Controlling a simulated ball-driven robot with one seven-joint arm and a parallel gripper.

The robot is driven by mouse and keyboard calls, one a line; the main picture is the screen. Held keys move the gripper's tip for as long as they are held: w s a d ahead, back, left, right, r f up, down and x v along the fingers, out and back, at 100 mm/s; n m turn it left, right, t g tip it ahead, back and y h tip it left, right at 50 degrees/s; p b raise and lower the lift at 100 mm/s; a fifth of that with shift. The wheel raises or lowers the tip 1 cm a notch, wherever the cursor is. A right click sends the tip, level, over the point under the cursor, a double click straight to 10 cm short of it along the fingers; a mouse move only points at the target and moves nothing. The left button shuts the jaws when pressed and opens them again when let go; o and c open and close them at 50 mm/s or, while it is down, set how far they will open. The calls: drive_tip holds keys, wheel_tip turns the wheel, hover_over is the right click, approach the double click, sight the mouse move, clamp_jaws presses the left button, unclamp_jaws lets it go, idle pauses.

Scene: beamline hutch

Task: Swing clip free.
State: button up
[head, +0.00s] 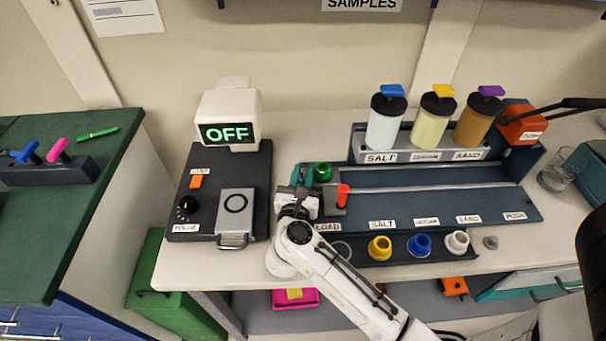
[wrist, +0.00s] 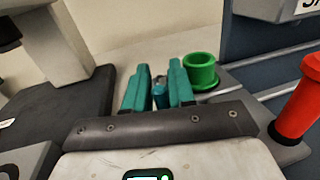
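My gripper (head: 303,178) hangs over the left end of the dark bench rack, with its teal fingers pointing away from me. In the wrist view the fingers (wrist: 160,85) stand apart with a gap. A small blue-grey piece shows low in the gap; I cannot tell what it is. A silver wire loop (head: 233,241), possibly the clip, sits at the front of the grey block (head: 235,211) with a ring mark. That block is on the dark base of the device (head: 229,118) reading OFF, left of my gripper. The loop is not clearly seen in the wrist view.
A green cup (head: 322,172) stands just right of my fingers, also close in the wrist view (wrist: 200,71). A red-topped peg or lever (head: 343,193) is beside it. Bottles (head: 386,122) stand behind; yellow (head: 380,247), blue and white cups in front. An orange switch (head: 196,182) and black knob (head: 187,205) are on the device.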

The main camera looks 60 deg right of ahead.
clamp_jaws()
drive_tip(key=n+t+p, duration=0.1)
drive_tip(key=t+y+p, duration=0.1)
drive_tip(key=shift+s+d+r+n+t, duration=0.15)
drive_tip(key=shift+s+n+t, duration=0.15)
drive_tip(key=shift+s+n, duration=0.1)
drive_tip(key=shift+s+n+t+y+p, duration=0.1)
drive_tip(key=shift+n+t+y+p, duration=0.95)
drive_tip(key=shift+t+y, duration=0.25)
